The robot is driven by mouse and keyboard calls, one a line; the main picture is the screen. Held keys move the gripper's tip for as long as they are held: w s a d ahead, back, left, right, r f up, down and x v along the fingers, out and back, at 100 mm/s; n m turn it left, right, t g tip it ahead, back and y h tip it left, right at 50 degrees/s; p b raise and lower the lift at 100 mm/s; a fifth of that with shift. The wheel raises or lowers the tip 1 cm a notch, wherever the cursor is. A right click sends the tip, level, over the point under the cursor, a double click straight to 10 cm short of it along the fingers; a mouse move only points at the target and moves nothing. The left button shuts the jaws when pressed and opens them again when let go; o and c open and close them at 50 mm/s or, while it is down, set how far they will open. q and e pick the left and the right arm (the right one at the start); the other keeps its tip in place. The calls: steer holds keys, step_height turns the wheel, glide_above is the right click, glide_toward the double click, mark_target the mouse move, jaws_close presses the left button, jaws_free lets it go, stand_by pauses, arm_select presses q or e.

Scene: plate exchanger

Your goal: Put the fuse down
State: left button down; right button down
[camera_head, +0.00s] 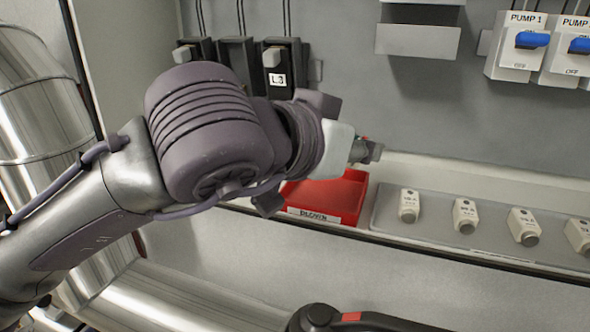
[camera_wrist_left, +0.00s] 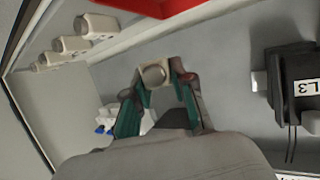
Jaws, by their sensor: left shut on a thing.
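My left gripper (camera_head: 366,150) reaches in from the left and hovers above the red bin, mostly hidden behind its own wrist. In the left wrist view, its fingers (camera_wrist_left: 158,84) are shut on a pale fuse (camera_wrist_left: 153,75) with a round grey end. The fuse cannot be made out clearly in the head view. The red bin (camera_head: 350,190) has a label that seems to read BLOWN. Its inside is partly hidden by my arm. A red wall of it also shows at the top of the left wrist view (camera_wrist_left: 150,6).
Several white fuses stand on a grey tray (camera_head: 390,222) right of the bin. Black fuse holders (camera_head: 283,85), one marked L3, are on the back panel. The middle holder (camera_head: 237,60) looks empty. Pump switches (camera_head: 520,50) are at upper right. A dark part shows at the bottom edge.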

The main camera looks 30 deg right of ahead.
mark_target(322, 199)
arm_select(q)
steer(key=w+f, duration=0.1)
steer(key=w+a+p, duration=0.1)
steer(key=w+f, duration=0.1)
steer(key=w, duration=0.1)
steer(key=shift+a+f, duration=0.35)
steer(key=shift+a, duration=0.05)
step_height(322, 199, down, 4)
steer(key=shift+r+p, duration=0.1)
steer(key=shift+p, duration=1.1)
steer(key=shift+f+b, duration=0.35)
steer(key=shift+b, duration=0.15)
steer(key=c, duration=1)
jaws_free()
steer(key=shift+r, duration=0.1)
